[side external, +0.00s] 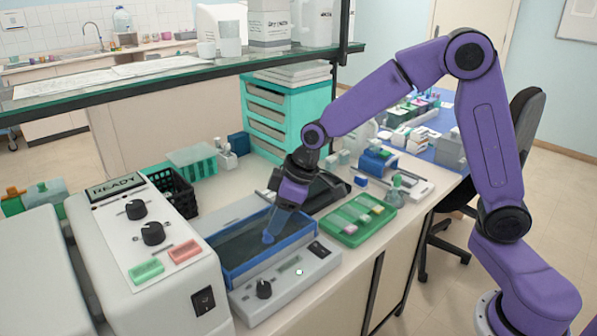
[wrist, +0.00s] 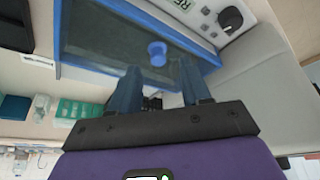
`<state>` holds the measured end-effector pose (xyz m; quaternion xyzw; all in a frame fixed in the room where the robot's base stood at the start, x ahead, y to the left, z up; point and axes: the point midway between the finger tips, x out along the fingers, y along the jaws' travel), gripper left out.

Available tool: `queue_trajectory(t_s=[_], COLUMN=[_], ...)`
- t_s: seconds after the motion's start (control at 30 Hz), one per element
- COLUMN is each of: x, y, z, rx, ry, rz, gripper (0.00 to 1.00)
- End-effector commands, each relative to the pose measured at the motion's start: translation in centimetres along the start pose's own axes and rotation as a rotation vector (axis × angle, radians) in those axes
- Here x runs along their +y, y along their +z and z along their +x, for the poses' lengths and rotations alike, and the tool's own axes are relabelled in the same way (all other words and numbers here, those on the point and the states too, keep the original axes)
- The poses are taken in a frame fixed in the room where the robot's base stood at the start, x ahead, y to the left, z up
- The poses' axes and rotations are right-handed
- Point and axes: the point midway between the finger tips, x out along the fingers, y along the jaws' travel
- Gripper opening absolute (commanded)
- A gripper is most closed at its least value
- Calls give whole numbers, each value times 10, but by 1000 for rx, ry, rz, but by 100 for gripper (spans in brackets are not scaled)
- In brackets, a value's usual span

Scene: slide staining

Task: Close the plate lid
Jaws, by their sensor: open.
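The plate lid (side external: 250,252) is a dark see-through panel in a blue frame, over the grey plate unit (side external: 290,280). Its blue knob (side external: 268,238) stands out from the panel. I cannot tell exactly how far the lid is tilted. My gripper (side external: 277,225) is open and points down at the lid, close to the knob. In the wrist view, its blue fingers (wrist: 160,72) are spread and empty, with the knob just beyond and between their tips.
A white machine (side external: 155,235) with a READY display stands close on the left. A green tray (side external: 355,220) with small blocks lies to the right. A black crate (side external: 172,190) and a teal drawer unit (side external: 285,115) stand behind. Dark equipment sits just behind my gripper.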

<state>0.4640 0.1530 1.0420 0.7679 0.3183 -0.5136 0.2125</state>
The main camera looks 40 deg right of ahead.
Motion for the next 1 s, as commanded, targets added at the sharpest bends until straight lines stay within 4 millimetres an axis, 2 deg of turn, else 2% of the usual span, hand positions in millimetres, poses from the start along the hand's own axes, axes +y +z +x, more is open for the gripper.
queue_trajectory(t_s=[0.03,0.6,0.8,1.0], x=[0,-1,-1,-1], y=[-1,-1,0,0], z=[-10,-116,-135,-138], rx=[5,3,0,-3], ry=[1,0,-1,-2], rz=[-1,-2,-2,-2], gripper=[47,47,47,47])
